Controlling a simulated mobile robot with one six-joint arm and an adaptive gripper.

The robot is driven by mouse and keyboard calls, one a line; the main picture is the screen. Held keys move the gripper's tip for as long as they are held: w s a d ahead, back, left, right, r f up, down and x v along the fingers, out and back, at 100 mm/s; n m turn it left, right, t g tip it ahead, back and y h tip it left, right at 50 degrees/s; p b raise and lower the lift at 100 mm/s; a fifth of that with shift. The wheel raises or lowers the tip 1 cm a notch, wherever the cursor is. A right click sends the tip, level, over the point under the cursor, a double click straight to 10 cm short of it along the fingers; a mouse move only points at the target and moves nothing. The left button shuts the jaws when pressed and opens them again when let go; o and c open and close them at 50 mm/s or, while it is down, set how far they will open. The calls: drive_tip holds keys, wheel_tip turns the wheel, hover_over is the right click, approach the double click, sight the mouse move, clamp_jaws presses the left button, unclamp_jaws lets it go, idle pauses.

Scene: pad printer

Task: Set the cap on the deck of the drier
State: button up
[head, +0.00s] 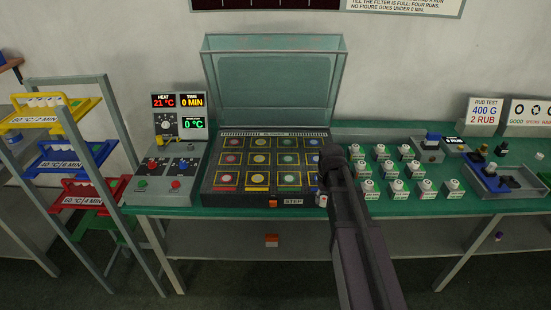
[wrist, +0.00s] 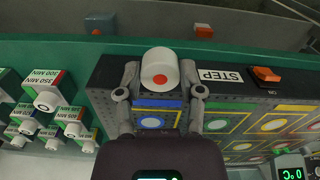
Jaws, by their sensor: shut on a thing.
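My gripper (wrist: 160,78) is shut on a white cap (wrist: 160,62) with a red dot, held between the two fingertips. In the head view the cap (head: 322,200) shows only partly beside my dark arm, near the front right corner of the drier. The drier has a dark deck (head: 218,160) with rows of coloured squares and round marks, under a raised clear lid (head: 275,82). In the wrist view part of the deck (wrist: 180,105) shows behind the fingers. My arm hides the deck's right edge in the head view. The height of the cap above it is hard to tell.
A control box (head: 165,165) reading 21 °C and 0 MIN stands left of the drier. Several white-topped blocks (head: 387,170) stand close on the right. A blue tray (head: 500,180) lies farther right. A rack with coloured trays (head: 72,155) stands at the left.

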drive_tip(key=w+d+r+p, duration=0.2)
drive_tip(key=w+d, duration=0.1)
drive_tip(key=d, duration=0.3)
drive_tip(key=w+d+r+p, duration=0.2)
drive_tip(key=w+d, duration=0.1)
drive_tip(key=d, duration=0.4)
drive_tip(key=shift+w+r+p, duration=0.25)
drive_tip(key=shift+r+p, duration=0.05)
drive_tip(key=shift+r, duration=0.05)
drive_tip(key=w+a, duration=0.2)
drive_tip(key=a, duration=0.2)
drive_tip(key=w+a+f+b, duration=0.1)
drive_tip(key=w+a, duration=0.2)
drive_tip(key=a, duration=0.1)
drive_tip(key=w+a, duration=0.3)
drive_tip(key=a, duration=0.1)
drive_tip(key=shift+a+f, duration=0.15)
drive_tip(key=shift+f, duration=0.05)
drive_tip(key=shift+w+a, duration=0.3)
drive_tip(key=shift+a, duration=0.1)
drive_tip(key=shift+w+a+f+b, duration=0.15)
drive_tip(key=shift+f+b, duration=0.15)
drive_tip(key=shift+b, duration=0.2)
drive_tip(key=shift+f+b, duration=1.5)
